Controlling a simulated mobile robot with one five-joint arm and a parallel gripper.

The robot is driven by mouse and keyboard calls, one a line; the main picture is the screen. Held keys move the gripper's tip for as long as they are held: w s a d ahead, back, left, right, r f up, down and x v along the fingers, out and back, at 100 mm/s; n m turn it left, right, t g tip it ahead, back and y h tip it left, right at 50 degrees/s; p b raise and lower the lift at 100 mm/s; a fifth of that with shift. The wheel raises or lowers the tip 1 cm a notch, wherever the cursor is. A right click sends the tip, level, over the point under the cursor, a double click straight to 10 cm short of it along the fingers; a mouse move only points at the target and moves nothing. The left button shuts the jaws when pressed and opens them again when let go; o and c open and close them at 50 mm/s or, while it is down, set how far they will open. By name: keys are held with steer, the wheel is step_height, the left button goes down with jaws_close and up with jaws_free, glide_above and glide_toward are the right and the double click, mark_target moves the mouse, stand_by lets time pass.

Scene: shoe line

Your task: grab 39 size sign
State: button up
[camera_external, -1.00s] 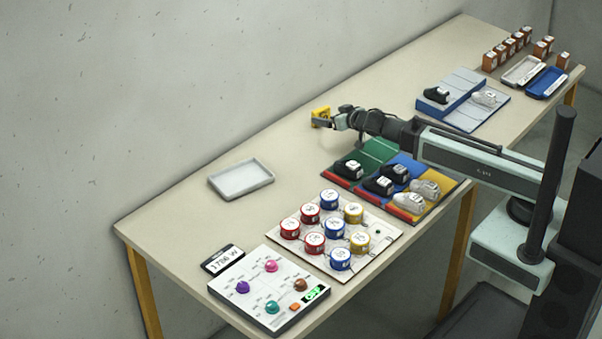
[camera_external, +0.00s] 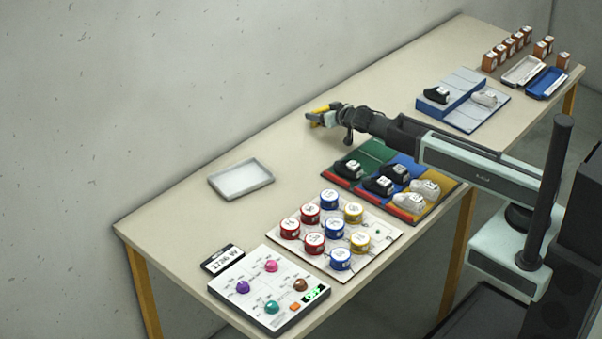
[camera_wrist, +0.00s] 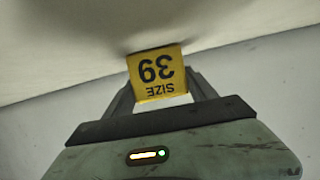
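The yellow size sign (camera_wrist: 156,73) shows in the wrist view with black "SIZE 39" upside down. It sits between the two dark fingers of my gripper (camera_wrist: 160,88), which close in on its sides. In the external view the sign (camera_external: 319,110) is a small yellow piece at my gripper (camera_external: 324,118), over the far side of the table near the wall. Its lower part is partly hidden by the gripper there. I cannot tell from the external view how high it is above the table.
Green, blue and yellow mats with shoes (camera_external: 380,184) lie below my arm. A white tray (camera_external: 268,182) stands to the left. A board of round coloured tins (camera_external: 315,243) and a knob panel (camera_external: 260,306) are at the front. A blue stepped stand (camera_external: 436,107) is behind right.

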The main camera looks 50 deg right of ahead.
mark_target(321, 108)
steer(key=c, duration=0.4)
step_height(321, 108, up, 10)
steer(key=p, duration=1)
steer(key=shift+r, duration=0.2)
steer(key=shift+f, duration=0.2)
